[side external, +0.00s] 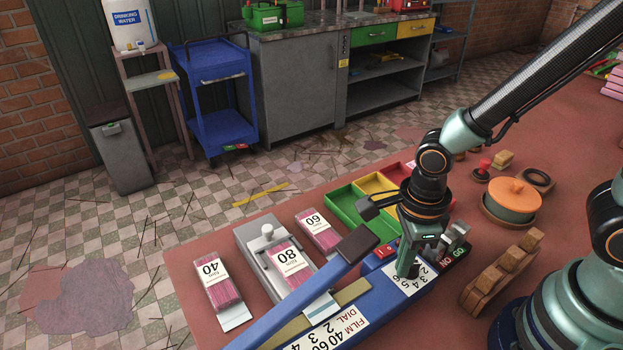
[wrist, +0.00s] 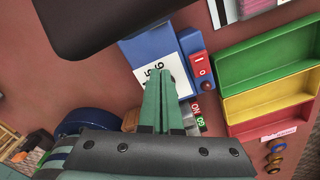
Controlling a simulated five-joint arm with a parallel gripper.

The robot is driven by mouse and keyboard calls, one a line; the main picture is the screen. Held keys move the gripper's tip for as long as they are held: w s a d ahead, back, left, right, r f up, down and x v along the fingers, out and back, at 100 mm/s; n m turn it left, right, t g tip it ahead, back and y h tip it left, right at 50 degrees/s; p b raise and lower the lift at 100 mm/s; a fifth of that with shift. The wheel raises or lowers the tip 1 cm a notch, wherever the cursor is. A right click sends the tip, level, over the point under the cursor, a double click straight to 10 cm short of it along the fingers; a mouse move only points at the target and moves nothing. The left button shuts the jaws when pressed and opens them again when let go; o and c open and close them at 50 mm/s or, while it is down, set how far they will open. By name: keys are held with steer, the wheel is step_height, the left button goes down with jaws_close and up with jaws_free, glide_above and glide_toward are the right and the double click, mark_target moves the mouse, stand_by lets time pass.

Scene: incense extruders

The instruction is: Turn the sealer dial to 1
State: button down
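The blue sealer (side external: 411,300) lies along the bench, with its long arm and dark handle (side external: 357,243) raised at an angle. Its white dial plate (side external: 399,282) carries printed numbers, and the plate also shows in the wrist view (wrist: 150,73) with 5 and 6 readable. My gripper (side external: 408,272) points down over this plate. In the wrist view its two green fingers (wrist: 165,82) lie close together with their tips over the plate. The dial knob is hidden behind the fingers, so I cannot tell its setting or whether the fingers touch it.
A red switch (wrist: 200,69) sits beside the plate. NO and GO labels (side external: 452,256) with grey blocks stand close at the right. A green, yellow and red tray (side external: 345,203) lies behind. Incense packs (side external: 222,285) and a wooden rack (side external: 500,272) flank the sealer.

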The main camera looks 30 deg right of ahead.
steer(key=shift+s+f, duration=0.1)
steer(key=shift+s, duration=0.15)
steer(key=shift+w+a, duration=0.1)
steer(key=shift+a, duration=0.2)
steer(key=shift+w+r, duration=0.1)
steer(key=shift+r, duration=0.2)
step_height(320, 180, up, 6)
steer(key=shift+f, duration=0.2)
steer(key=shift+w, duration=0.1)
steer(key=shift+w+d+f, duration=0.15)
steer(key=shift+w+f, duration=0.1)
steer(key=shift+f, duration=0.75)
steer(key=shift+w+d+f, duration=0.1)
steer(key=shift+w+f, duration=0.15)
steer(key=shift+f, duration=0.8)
steer(key=shift+w+d+f, duration=0.15)
steer(key=shift+w+f, duration=0.1)
steer(key=shift+f, duration=0.75)
